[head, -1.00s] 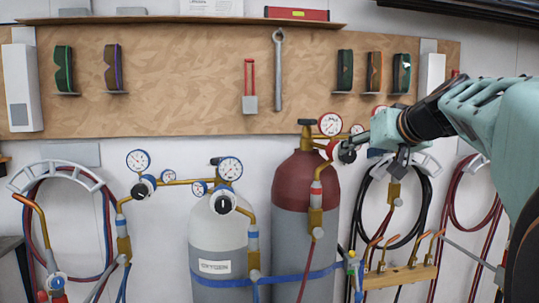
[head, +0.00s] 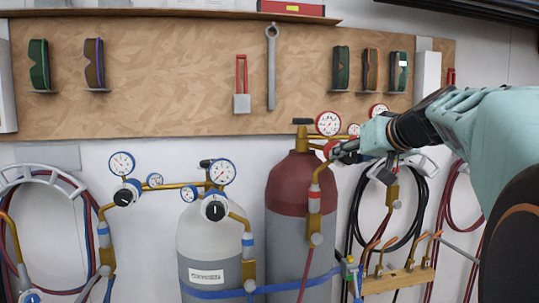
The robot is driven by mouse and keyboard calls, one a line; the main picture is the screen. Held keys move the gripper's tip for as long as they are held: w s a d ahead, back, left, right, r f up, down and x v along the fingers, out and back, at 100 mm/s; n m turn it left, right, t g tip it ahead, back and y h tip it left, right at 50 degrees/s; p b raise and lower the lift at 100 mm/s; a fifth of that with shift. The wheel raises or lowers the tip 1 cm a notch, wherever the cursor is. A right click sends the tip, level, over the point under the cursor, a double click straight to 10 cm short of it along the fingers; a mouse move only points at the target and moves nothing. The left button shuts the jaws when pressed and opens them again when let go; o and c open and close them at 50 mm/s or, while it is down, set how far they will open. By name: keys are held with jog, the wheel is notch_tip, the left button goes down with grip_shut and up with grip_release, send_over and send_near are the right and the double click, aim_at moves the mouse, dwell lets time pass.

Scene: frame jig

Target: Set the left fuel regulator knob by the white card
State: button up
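The fuel cylinder (head: 302,187) has a dark red top and grey body. Its left regulator carries a large red-rimmed gauge (head: 328,123), with a red-collared knob (head: 331,149) below it. My gripper (head: 346,151) reaches in from the right and its tip is at this knob, covering part of it. I cannot tell whether the fingers touch it or how far apart they are. The knob's mark is hidden or too small to read. I cannot make out a white card for this knob; a white label (head: 206,275) is on the oxygen cylinder.
The oxygen cylinder (head: 208,232), with blue-rimmed gauges (head: 222,172) and black knobs (head: 214,207), stands left. Coiled hoses (head: 357,207) and a torch rack (head: 397,279) are at right. The tool board (head: 180,84) is above.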

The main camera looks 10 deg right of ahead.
jog(key=c, duration=0.9)
jog(key=shift+m, duration=0.3)
jog(key=m+y+b, duration=0.1)
jog(key=m, duration=0.1)
jog(key=m+y+b, duration=0.1)
jog(key=shift+d+f+m+y, duration=0.15)
jog(key=shift+m+y, duration=0.25)
jog(key=m+y+b, duration=0.1)
jog(key=m, duration=0.1)
jog(key=m+t+y, duration=0.1)
jog(key=m, duration=0.1)
jog(key=shift+m+t+y+b, duration=0.3)
jog(key=shift+m+b, duration=0.05)
jog(key=shift+m, duration=0.05)
jog(key=m+t+b, duration=0.1)
jog(key=m, duration=0.1)
jog(key=m+t+y, duration=0.1)
jog(key=m, duration=0.2)
jog(key=shift+m+b, duration=0.3)
jog(key=shift+b, duration=0.1)
